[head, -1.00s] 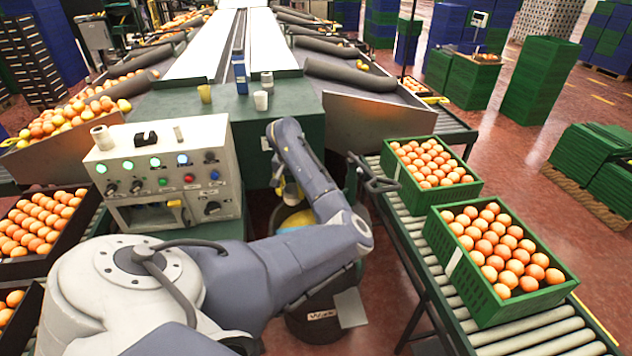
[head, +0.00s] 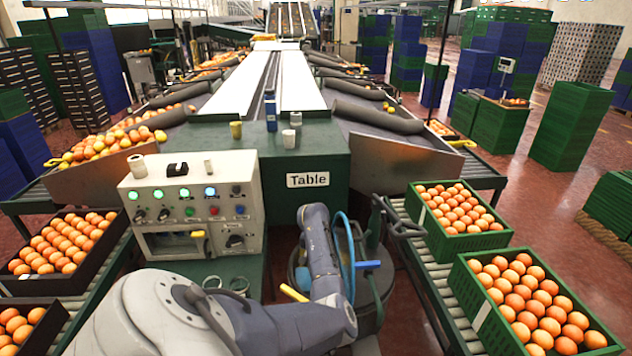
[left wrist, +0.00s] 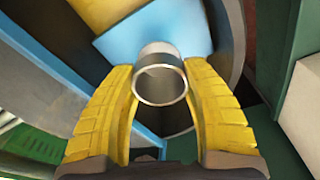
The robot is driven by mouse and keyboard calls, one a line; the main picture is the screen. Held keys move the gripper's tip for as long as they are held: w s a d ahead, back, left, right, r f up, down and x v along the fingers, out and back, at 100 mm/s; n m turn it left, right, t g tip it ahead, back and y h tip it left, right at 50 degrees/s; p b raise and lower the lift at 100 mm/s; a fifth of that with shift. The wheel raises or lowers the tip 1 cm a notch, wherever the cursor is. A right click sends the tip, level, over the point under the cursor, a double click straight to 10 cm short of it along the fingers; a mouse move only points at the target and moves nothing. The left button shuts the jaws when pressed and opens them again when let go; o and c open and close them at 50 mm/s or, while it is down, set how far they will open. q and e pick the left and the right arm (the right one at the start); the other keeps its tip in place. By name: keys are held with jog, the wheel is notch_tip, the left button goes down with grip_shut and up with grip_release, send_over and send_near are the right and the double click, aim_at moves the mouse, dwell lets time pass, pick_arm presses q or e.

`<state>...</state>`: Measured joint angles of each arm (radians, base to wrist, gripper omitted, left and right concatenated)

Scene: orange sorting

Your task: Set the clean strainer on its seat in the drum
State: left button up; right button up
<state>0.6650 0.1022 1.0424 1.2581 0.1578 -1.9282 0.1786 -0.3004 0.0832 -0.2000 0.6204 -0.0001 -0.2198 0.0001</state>
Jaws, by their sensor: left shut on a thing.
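My left gripper (left wrist: 162,75), with ribbed yellow fingers, is shut on a short grey metal tube, which I take for the strainer (left wrist: 160,84). Its open round end faces the left wrist camera. The drum's seat is hidden or cannot be told apart. In the left wrist view, a light blue surface and dark curved walls lie behind the strainer; I cannot tell whether it touches them. My right gripper is not in view.
A control box (head: 192,205) stands left of the drum, with two metal rings (head: 225,285) on the green top before it. A green table (head: 330,160) is behind. A roller conveyor (head: 425,270) with green orange crates (head: 462,247) runs close on the right.

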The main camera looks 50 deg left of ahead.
pick_arm(q)
jog(key=shift+f, duration=2.1)
jog(key=shift+f, duration=0.1)
jog(key=o, duration=1.2)
jog(key=shift+c, duration=0.2)
notch_tip(320, 180, up, 12)
jog(key=s, duration=0.1)
jog(key=shift+s+d, duration=0.15)
jog(key=shift+d, duration=0.25)
